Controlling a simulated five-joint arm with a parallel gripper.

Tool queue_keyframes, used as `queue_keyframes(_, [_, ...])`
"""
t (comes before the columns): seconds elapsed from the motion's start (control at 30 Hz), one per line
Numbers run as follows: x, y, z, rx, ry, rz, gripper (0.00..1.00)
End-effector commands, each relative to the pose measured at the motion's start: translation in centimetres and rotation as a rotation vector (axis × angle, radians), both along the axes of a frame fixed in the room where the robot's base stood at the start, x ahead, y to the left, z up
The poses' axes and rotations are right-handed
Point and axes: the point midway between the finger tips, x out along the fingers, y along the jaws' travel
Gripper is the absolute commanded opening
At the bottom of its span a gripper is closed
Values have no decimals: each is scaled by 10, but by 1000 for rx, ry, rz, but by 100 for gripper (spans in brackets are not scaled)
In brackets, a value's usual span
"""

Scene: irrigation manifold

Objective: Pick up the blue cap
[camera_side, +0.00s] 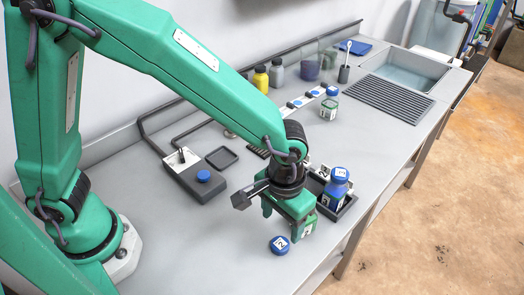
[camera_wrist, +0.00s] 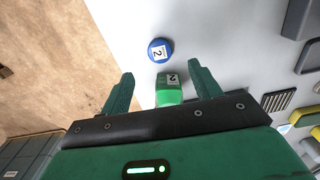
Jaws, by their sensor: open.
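A blue cap (camera_side: 280,245) with a white label marked 2 lies flat on the grey bench near its front edge. In the wrist view the blue cap (camera_wrist: 160,49) lies just beyond the fingertips, roughly centred between them. My gripper (camera_side: 289,213) is above the bench, close behind the cap and apart from it. In the wrist view my gripper (camera_wrist: 162,73) has its fingers spread and does not hold the cap. A green labelled bottle (camera_side: 307,229) is close beside the gripper, partly hidden by it; it also shows between the fingers in the wrist view (camera_wrist: 169,92).
A dark tray (camera_side: 348,206) right of the gripper holds a blue bottle (camera_side: 337,189) with a blue cap. Another capped bottle (camera_side: 329,107) stands farther back. Bare bench lies left of the loose cap.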

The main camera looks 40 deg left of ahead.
Motion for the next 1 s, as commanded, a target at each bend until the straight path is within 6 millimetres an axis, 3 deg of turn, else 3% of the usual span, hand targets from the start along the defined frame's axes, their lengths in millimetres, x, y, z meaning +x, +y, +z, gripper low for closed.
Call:
queue_keyframes(0.4, [0,0,-25,1,1,0,63])
queue_keyframes(0.73, [0,0,-32,1,1,-1,63])
queue_keyframes(1.0, [1,0,-59,2,3,-1,63])
